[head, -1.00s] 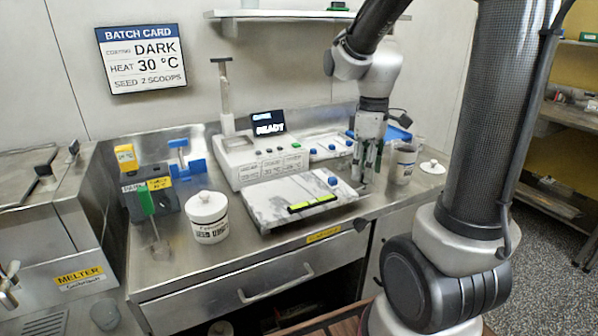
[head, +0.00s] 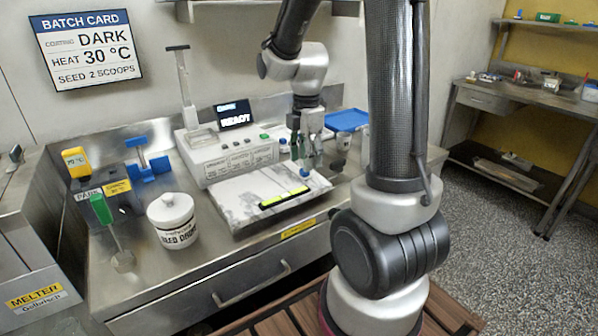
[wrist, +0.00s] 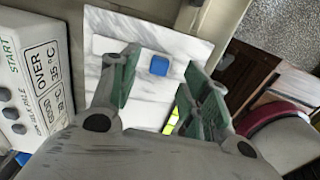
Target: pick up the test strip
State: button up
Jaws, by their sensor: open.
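A pale marble slab (head: 228,196) lies on the steel counter. In the wrist view it shows as a white marbled surface (wrist: 101,22). A paler strip with a small blue block (wrist: 159,65) lies on it, and I take this to be the test strip. The block also shows in the head view (head: 306,173), at the slab's far right part. My gripper (head: 306,165) is open, pointing down just above the block. In the wrist view, its green-padded fingers (wrist: 155,95) stand either side of the block, apart from it. The strip's near part is hidden by the gripper.
A dark bar with yellow-green segments (head: 285,198) lies near the slab's front edge. A machine reading READY (head: 236,115) stands behind. A lidded white pot (head: 172,222) and a green-handled scoop (head: 101,208) stand left. A blue tray (head: 346,120) is behind right.

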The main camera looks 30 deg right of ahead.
aim_at(297, 167)
jog(key=shift+f, duration=1.6)
jog(key=c, duration=1)
